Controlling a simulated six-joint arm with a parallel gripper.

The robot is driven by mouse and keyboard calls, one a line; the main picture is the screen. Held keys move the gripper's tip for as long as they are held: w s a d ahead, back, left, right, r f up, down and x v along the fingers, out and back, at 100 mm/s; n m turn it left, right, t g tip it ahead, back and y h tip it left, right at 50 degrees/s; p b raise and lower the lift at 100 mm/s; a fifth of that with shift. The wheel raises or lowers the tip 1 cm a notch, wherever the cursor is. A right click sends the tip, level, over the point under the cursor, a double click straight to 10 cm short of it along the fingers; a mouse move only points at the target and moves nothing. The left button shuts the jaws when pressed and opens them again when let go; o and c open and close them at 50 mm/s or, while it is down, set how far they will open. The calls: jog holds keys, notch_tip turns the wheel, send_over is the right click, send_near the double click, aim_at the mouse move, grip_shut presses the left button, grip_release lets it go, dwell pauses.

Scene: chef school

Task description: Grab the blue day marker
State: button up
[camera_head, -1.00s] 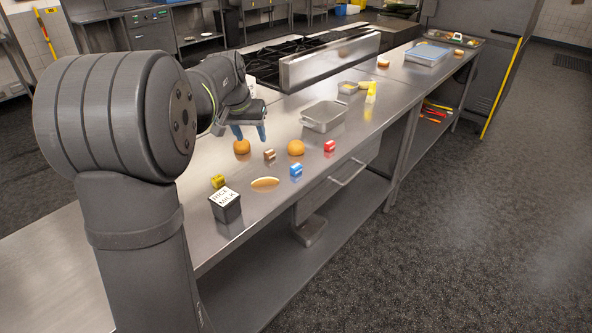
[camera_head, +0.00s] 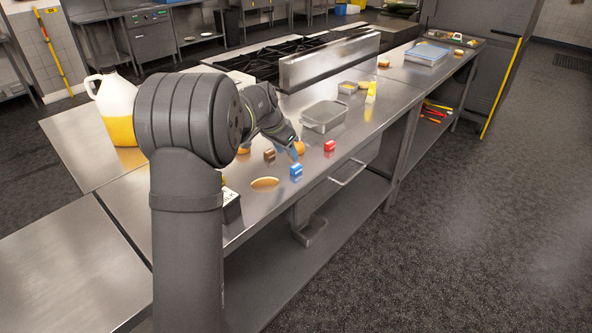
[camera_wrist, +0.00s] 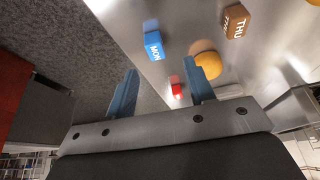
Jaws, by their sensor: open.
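The blue day marker (camera_head: 296,170) stands on the steel counter near its front edge. In the wrist view the blue day marker (camera_wrist: 153,45) reads "MON" and lies ahead of the fingers, between their lines and apart from both. My gripper (camera_head: 297,152) is just behind and above it in the head view. In the head view the fingers are partly hidden against the orange bun.
A red marker (camera_head: 330,146) and a brown marker (camera_head: 269,154), "THU" in the wrist view, stand nearby. An orange bun (camera_head: 299,147) is close to the fingers. An oval orange-topped item (camera_head: 265,183) lies left of the blue marker. A metal pan (camera_head: 325,116) stands behind.

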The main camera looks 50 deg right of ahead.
aim_at(296, 165)
jog(key=shift+x, duration=1.15)
jog(key=x, duration=0.5)
jog(key=shift+s+d, duration=0.25)
jog(key=shift+s, duration=0.15)
jog(key=shift+r, duration=0.1)
jog(key=c, duration=1.1)
